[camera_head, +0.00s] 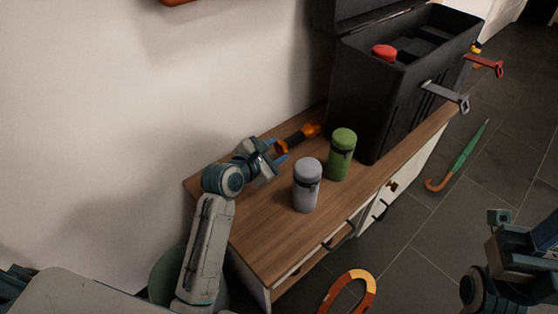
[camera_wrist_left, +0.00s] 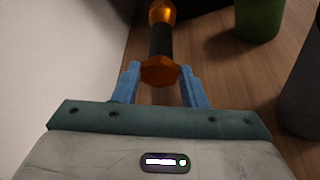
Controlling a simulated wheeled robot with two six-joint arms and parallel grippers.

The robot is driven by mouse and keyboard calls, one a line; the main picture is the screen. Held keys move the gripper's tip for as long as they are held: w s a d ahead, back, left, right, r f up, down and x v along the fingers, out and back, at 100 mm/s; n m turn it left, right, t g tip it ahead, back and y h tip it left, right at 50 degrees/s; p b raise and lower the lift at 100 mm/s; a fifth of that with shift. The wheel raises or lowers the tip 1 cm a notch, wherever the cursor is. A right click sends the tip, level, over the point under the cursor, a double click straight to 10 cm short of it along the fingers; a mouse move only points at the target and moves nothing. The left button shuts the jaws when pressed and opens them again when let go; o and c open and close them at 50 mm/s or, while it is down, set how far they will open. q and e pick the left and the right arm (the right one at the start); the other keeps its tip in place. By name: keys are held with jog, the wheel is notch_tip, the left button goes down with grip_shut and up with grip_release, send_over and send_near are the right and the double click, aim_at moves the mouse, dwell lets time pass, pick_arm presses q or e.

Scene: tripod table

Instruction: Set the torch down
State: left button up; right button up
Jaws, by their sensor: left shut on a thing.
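The torch (camera_head: 296,138) is black in the middle with orange ends. It is at the back of the wooden table top, near the wall, pointing toward the black box. My left gripper (camera_head: 278,151) is shut on the torch's near orange end. The left wrist view shows the torch (camera_wrist_left: 161,42) running away from me between the blue fingers (camera_wrist_left: 161,88). The torch is level and close to the wood; I cannot tell whether it touches it. Part of my right arm shows at the lower right of the head view, its fingers unclear.
A green canister (camera_head: 342,155) and a grey canister (camera_head: 307,186) stand right of the torch. A large open black box (camera_head: 385,105) holds a red-topped thing (camera_head: 384,51). A green umbrella (camera_head: 463,155) lies on the floor. The table's front left part (camera_head: 262,236) is bare.

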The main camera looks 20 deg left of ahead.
pick_arm(q)
jog(key=shift+w+d, duration=0.25)
jog(key=shift+w, duration=0.45)
notch_tip(320, 180, down, 3)
jog(key=shift+f+b, duration=0.1)
jog(key=shift+b, duration=1.15)
jog(key=shift+f, duration=0.25)
jog(key=shift+r, duration=0.15)
jog(key=o, duration=1.1)
jog(key=shift+c, duration=0.2)
